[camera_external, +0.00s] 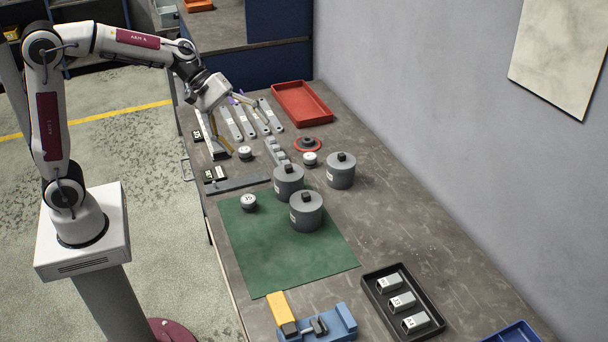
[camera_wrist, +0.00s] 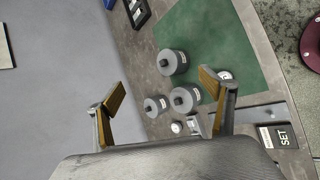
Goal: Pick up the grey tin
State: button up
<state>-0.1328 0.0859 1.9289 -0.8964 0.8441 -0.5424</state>
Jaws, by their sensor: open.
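Three grey tins with black knobs stand upright on the bench. One tin (camera_external: 306,214) stands on the green mat (camera_external: 280,268); a second tin (camera_external: 288,184) stands just behind it at the mat's far edge. A third tin (camera_external: 341,172) stands to the right, nearer the wall. The wrist view also shows the mat tin (camera_wrist: 170,66), the second tin (camera_wrist: 186,101) and the wall-side tin (camera_wrist: 154,108). My gripper (camera_external: 238,122) is open and empty above the far part of the bench, apart from all three tins. Its yellow-padded fingers (camera_wrist: 162,90) are spread in the wrist view.
Small round weights (camera_external: 248,202) stand near the tins. Flat grey brackets (camera_external: 245,120) and a red tray (camera_external: 302,106) lie at the far end. A black tray (camera_external: 375,290) and a blue vise (camera_external: 342,322) are at the near end. The wall (camera_external: 420,120) borders the right.

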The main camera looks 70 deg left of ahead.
jog(key=w+a+f+n+t+h, duration=0.15)
jog(key=w+n, duration=0.25)
jog(key=w, duration=0.4)
jog(key=w+a+f+n+t, duration=0.1)
jog(key=w+f+n, duration=0.2)
jog(key=w, duration=0.4)
jog(key=n+t, duration=0.3)
jog(key=n, duration=0.5)
send_over(328, 159)
jog(key=s+a, duration=0.1)
jog(key=a, duration=0.1)
notch_tip(328, 159, down, 8)
jog(key=shift+s, duration=0.2)
jog(key=shift+g, duration=0.25)
jog(key=f, duration=0.8)
jog(key=shift+w+d+f, duration=0.2)
jog(key=shift+w, duration=0.1)
jog(key=shift+w+d+f, duration=0.15)
jog(key=shift+w+d, duration=0.05)
jog(key=shift+w, duration=0.1)
jog(key=shift+x, duration=2.9)
